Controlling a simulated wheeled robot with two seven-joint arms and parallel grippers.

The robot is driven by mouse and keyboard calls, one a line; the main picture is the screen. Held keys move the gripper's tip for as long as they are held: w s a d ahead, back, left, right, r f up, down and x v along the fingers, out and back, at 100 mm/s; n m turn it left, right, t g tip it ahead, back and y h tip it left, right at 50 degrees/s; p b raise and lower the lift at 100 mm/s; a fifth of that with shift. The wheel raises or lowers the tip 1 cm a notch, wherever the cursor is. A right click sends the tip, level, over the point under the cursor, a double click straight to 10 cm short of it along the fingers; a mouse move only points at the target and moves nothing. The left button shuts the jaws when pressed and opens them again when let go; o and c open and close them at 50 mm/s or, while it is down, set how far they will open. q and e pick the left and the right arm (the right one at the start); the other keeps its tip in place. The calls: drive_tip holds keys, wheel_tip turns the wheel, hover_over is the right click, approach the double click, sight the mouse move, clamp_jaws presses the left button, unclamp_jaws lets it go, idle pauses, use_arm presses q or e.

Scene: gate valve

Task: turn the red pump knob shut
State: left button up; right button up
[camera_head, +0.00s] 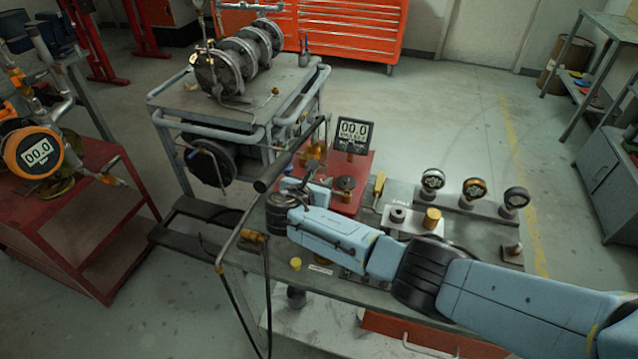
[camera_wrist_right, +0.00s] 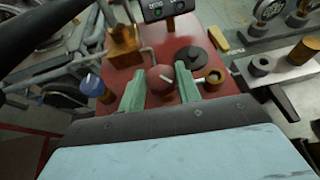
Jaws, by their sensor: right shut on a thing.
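The red pump knob (camera_wrist_right: 161,79), round with a pale pointer mark, shows in the right wrist view between the two green fingers of my right gripper (camera_wrist_right: 160,86). The gripper is shut on it. In the head view my right gripper (camera_head: 309,179) reaches in from the right to the red pump base (camera_head: 350,168), and the knob is hidden there. The knob sits low on the red base, which also shows in the wrist view (camera_wrist_right: 205,113). A dark display (camera_head: 354,132) reading 00.0 stands behind it. My left gripper is not in view.
A dark round knob (camera_wrist_right: 191,57) and a brass fitting (camera_wrist_right: 124,46) sit close to the fingers. A blue cap (camera_wrist_right: 91,83) is at the left. Several gauges (camera_head: 474,189) stand right of the base. A dark bar (camera_head: 290,154) passes near the gripper.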

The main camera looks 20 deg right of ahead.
drive_tip(key=shift+m+g, duration=0.3)
idle(0.4)
drive_tip(key=o, duration=1)
drive_tip(key=shift+c, duration=0.2)
drive_tip(key=shift+a, duration=0.1)
drive_tip(key=shift+s+a+r, duration=0.2)
drive_tip(key=shift+s+a, duration=0.05)
drive_tip(key=shift+s, duration=0.05)
drive_tip(key=p+v, duration=0.2)
drive_tip(key=v, duration=1)
drive_tip(key=shift+a, duration=0.25)
drive_tip(key=shift+s+f, duration=0.1)
